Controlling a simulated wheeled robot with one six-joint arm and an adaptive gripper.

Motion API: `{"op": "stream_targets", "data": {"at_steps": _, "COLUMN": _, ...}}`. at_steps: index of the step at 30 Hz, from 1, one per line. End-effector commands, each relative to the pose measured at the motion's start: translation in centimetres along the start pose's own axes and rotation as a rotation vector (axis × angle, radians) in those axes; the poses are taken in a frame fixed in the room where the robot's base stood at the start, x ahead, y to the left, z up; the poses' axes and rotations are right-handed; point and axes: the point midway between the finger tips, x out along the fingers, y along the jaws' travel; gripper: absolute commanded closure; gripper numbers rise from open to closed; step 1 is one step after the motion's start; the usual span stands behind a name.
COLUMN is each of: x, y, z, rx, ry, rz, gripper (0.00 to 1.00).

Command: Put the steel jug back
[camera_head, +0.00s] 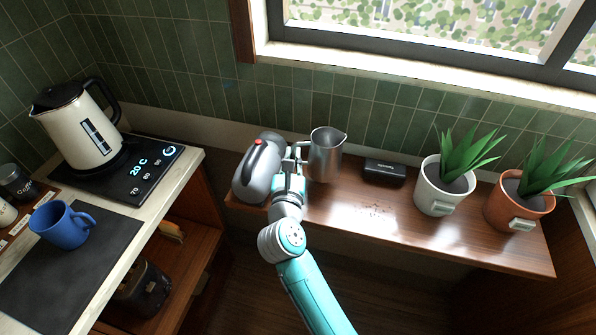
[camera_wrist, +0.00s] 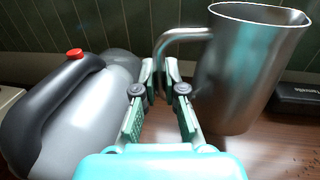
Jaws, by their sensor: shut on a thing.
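The steel jug (camera_head: 326,156) stands upright at the back of the wooden shelf, with its handle to the left. In the wrist view the jug (camera_wrist: 245,70) fills the right side, and its handle reaches left to my fingers. My gripper (camera_head: 291,158) is shut on the jug's handle; in the wrist view the fingertips (camera_wrist: 160,78) meet at the handle's lower part. Whether the jug's base touches the shelf is hard to tell.
A grey handheld appliance (camera_head: 260,178) lies close to the left of my gripper. A black box (camera_head: 384,172) is right of the jug. A white-potted plant (camera_head: 436,195) and a terracotta-potted plant (camera_head: 515,205) stand further right.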

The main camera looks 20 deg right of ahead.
Motion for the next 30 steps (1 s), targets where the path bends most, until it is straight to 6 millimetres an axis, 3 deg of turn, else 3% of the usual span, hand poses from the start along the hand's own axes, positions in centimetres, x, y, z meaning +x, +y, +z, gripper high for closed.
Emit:
{"op": "stream_targets", "data": {"at_steps": 15, "x": 0.0, "y": 0.0, "z": -5.0, "rx": -0.002, "ry": -0.001, "rz": -0.001, "gripper": 1.0}}
{"op": "stream_targets", "data": {"at_steps": 28, "x": 0.0, "y": 0.0, "z": -5.4, "rx": 0.0, "ry": -0.002, "rz": -0.001, "gripper": 1.0}}
{"op": "stream_targets", "data": {"at_steps": 29, "x": 0.0, "y": 0.0, "z": -5.5, "rx": 0.0, "ry": -0.001, "rz": -0.002, "gripper": 0.83}}
{"op": "stream_targets", "data": {"at_steps": 30, "x": 0.0, "y": 0.0, "z": -5.5, "rx": 0.0, "ry": -0.001, "rz": -0.002, "gripper": 0.73}}
